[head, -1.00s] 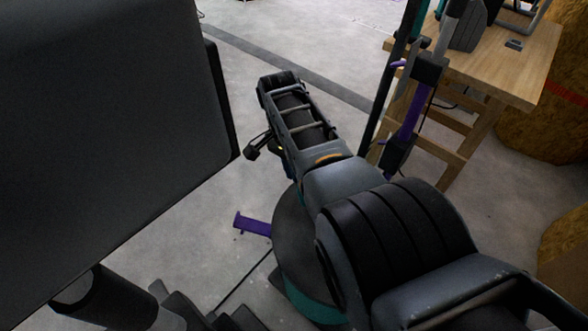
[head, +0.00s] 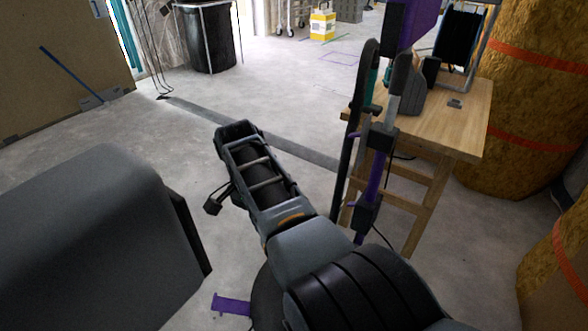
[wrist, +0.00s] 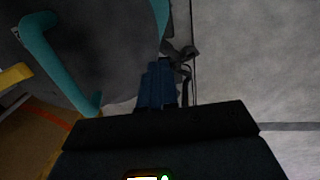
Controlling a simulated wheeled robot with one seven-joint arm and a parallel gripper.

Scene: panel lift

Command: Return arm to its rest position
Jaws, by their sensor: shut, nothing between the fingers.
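My gripper (wrist: 157,78) shows in the wrist view as blue fingers close together, with nothing seen between them. It lies beyond a dark edge of my wrist, over dim surroundings. In the head view my arm reaches from the lower right up toward the middle of the picture, above the grey floor. Its far end is a dark link in a grey frame. The fingers cannot be made out there.
A purple and black upright stand (head: 376,172) rises close to the right of my arm, before a wooden workbench (head: 465,120). Large wood-chip cylinders (head: 520,85) stand farther right. A black bin (head: 208,45) is at the back.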

